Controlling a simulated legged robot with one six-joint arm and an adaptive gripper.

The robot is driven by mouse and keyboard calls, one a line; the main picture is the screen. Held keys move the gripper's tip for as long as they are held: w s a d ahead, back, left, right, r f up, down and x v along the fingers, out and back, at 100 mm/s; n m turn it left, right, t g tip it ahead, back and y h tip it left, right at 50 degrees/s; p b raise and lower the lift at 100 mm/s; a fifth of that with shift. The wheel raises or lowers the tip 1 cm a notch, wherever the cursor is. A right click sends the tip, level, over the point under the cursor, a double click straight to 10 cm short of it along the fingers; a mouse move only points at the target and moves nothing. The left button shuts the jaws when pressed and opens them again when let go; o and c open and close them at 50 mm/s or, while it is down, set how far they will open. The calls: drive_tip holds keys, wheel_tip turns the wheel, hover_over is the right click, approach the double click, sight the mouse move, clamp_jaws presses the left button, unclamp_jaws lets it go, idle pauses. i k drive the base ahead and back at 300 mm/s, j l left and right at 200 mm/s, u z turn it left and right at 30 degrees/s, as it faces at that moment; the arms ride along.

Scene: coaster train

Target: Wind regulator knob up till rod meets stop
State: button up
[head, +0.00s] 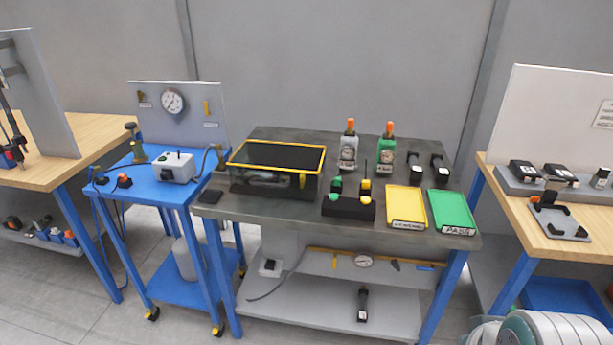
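The blue cart (138,178) at the left carries a small brass-coloured fitting with a dark knob on top (130,126), which may be the regulator knob. A round gauge (172,101) is mounted on the grey panel (150,122) behind it. A grey box with a small lever (175,167) sits on the cart. I cannot make out which part is the rod or the stop at this size. My gripper is not in view; only a pale rounded part of my own body shows at the bottom right.
The dark middle bench (285,210) holds a yellow-rimmed case (277,168), two orange-topped gauge units, a yellow tray (406,204) and a green tray (451,211). Wooden benches stand at the far left (60,176) and right (510,199). Grey floor is open at the lower left.

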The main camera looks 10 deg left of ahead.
sight(395, 263)
drive_tip(key=i+j, duration=0.15)
drive_tip(key=i, duration=0.3)
drive_tip(key=i+j, duration=0.1)
drive_tip(key=i, duration=0.35)
drive_tip(key=i+j, duration=0.15)
drive_tip(key=i, duration=0.25)
